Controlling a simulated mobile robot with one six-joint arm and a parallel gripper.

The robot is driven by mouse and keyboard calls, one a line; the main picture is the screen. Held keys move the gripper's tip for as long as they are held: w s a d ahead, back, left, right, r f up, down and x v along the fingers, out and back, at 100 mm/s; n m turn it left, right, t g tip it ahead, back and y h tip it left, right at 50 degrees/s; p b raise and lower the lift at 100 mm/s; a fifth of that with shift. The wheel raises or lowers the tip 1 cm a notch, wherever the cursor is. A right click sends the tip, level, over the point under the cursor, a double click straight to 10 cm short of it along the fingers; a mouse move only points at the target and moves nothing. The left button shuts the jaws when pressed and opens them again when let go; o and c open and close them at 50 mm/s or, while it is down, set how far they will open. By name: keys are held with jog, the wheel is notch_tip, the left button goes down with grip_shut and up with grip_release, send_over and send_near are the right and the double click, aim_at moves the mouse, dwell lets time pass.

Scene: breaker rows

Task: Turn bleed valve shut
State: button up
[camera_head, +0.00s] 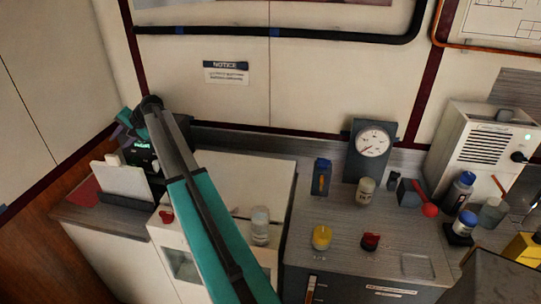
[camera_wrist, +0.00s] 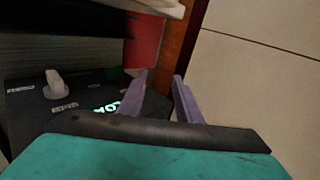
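No readable label marks a bleed valve, so I cannot tell which control it is. In the wrist view, a pale grey knob (camera_wrist: 55,86) stands on a dark panel (camera_wrist: 28,112) with small white labels and green lit digits. My gripper (camera_wrist: 160,82) is open, its two purple fingers apart with nothing seen between them; the knob is left of them. In the head view, a grey box (camera_head: 408,192) carries a red ball-ended lever (camera_head: 429,209). A yellow knob (camera_head: 321,237) and a red knob (camera_head: 370,242) sit on the bench. My arm reaches to the back left.
A round gauge (camera_head: 372,140) stands at the back of the bench (camera_head: 345,262). A glass jar (camera_head: 260,225), several bottles and a white vented unit (camera_head: 484,150) stand around. A white card stand (camera_head: 122,182) is close to my gripper's end of the arm. Walls bound the left and back.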

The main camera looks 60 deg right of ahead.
jog(key=s+d+f+g+h, duration=0.1)
jog(key=s+d+f, duration=0.1)
jog(key=s, duration=0.4)
jog(key=s+d+f+m+g+h+b, duration=0.1)
jog(key=s+d+f+g+h, duration=0.1)
jog(key=s+d, duration=0.3)
jog(key=s+d+f+g+h, duration=0.1)
jog(key=s+d+f+g, duration=0.1)
jog(key=s, duration=0.6)
jog(key=shift+d+f+h+b, duration=0.3)
jog(key=shift+d+b, duration=0.1)
jog(key=shift+d, duration=0.5)
jog(key=s+d+r+m+g+h, duration=0.1)
jog(key=s+d+r+m+g, duration=0.2)
jog(key=s+d, duration=0.6)
jog(key=m+g+p, duration=0.3)
jog(key=m+g, duration=0.3)
jog(key=m, duration=0.9)
send_near(324, 159)
jog(key=s+d+v, duration=0.1)
jog(key=v, duration=0.5)
jog(key=shift+w+a, duration=0.1)
jog(key=shift+a, duration=0.15)
jog(key=shift+f, duration=0.1)
jog(key=shift+w+p+x, duration=0.1)
jog(key=shift+p+x, duration=1.05)
jog(key=shift+x, duration=2.25)
jog(key=shift+w+p+x, duration=0.15)
jog(key=shift+p+x, duration=0.95)
jog(key=shift+x, duration=2.3)
